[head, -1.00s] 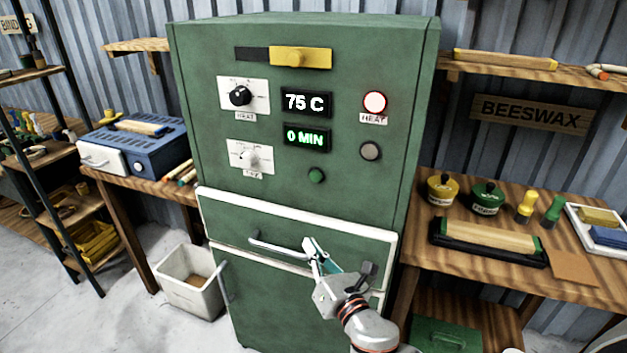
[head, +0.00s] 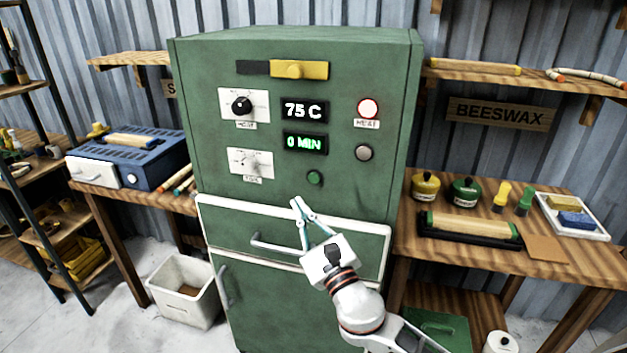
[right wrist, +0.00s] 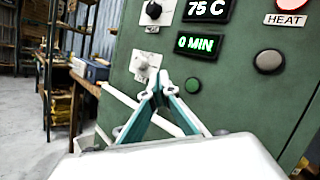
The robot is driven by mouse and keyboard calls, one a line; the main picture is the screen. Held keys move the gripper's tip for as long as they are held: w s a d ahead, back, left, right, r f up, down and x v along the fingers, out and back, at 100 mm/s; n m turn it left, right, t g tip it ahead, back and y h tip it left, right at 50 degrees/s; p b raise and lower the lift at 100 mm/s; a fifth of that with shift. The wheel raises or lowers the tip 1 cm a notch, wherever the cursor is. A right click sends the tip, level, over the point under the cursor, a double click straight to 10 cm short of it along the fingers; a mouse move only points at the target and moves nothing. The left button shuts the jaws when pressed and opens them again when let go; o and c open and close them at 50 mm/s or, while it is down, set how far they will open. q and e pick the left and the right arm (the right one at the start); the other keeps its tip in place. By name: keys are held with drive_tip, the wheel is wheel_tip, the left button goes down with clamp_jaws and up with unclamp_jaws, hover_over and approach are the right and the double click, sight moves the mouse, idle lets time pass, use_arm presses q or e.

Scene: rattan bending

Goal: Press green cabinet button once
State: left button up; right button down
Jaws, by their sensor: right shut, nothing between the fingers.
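The green cabinet (head: 300,190) stands upright in the middle of the head view. Its small round green button (head: 315,178) sits below the "0 MIN" display (head: 304,144). In the right wrist view the green button (right wrist: 193,85) shows just right of and beyond my fingertips. My right gripper (head: 298,205) is shut and empty, its tips close together, a little below and left of the button in the head view. The tips appear apart from the button; the exact gap is hard to tell. In the right wrist view the gripper (right wrist: 158,88) points at the panel. My left gripper is not in view.
The panel also carries a heat knob (head: 242,105), a lower knob (head: 241,159), a grey round button (head: 364,153) and a lit heat lamp (head: 368,108). The white-framed drawer with its handle (head: 275,247) juts below. A workbench (head: 560,262) stands at right.

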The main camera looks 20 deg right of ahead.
sight(314, 178)
drive_tip(key=shift+w, duration=0.1)
drive_tip(key=w+d+b, duration=0.2)
drive_tip(key=w+d, duration=0.3)
drive_tip(key=w, duration=0.2)
idle(0.4)
drive_tip(key=shift+w, duration=0.15)
idle(1.3)
drive_tip(key=shift+w+d, duration=0.2)
drive_tip(key=shift+w, duration=0.05)
drive_tip(key=shift+w+d+b, duration=0.25)
drive_tip(key=shift+w+b, duration=0.05)
drive_tip(key=shift+w, duration=0.05)
idle(0.8)
idle(0.4)
drive_tip(key=shift+s+a+p, duration=0.35)
drive_tip(key=shift+s+a, duration=0.15)
drive_tip(key=shift+s, duration=0.2)
